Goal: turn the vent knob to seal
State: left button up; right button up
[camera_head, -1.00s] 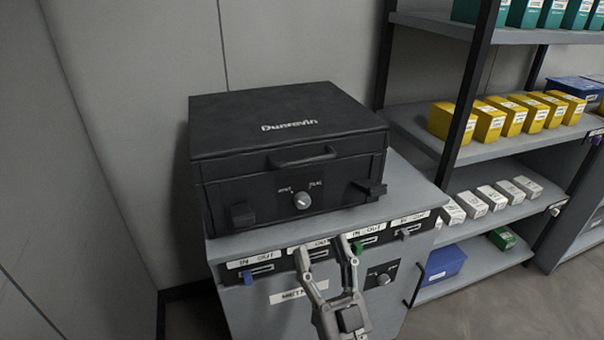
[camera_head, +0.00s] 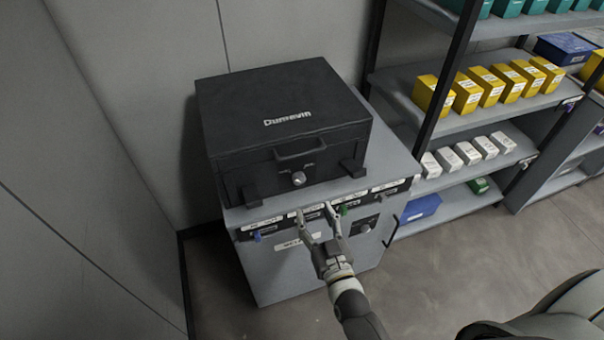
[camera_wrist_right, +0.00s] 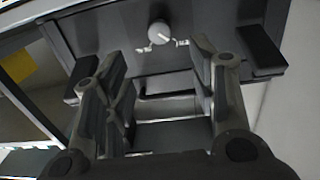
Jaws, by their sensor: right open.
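The round silver vent knob (camera_head: 299,180) is on the front of a black case (camera_head: 240,98), below its handle. In the right wrist view the knob (camera_wrist_right: 159,33) shows beyond the fingers, with small labels beside it. My right gripper (camera_head: 314,211) is open and empty. It is in front of the cabinet's slotted panel, below the knob and apart from it. In the right wrist view its two fingers (camera_wrist_right: 160,65) are spread, with the knob between and past their tips. My left gripper is not in view.
The case stands on a grey cabinet (camera_head: 268,276) with IN/OUT slots and another knob (camera_head: 366,228) on its front. Two black latches (camera_head: 252,196) stick out from the case front. A shelf with yellow boxes (camera_head: 432,95) stands at right. The floor in front is clear.

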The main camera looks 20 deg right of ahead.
aim_at(300, 181)
jog(key=w+p, duration=0.1)
jog(key=w, duration=1)
jog(key=c, duration=1)
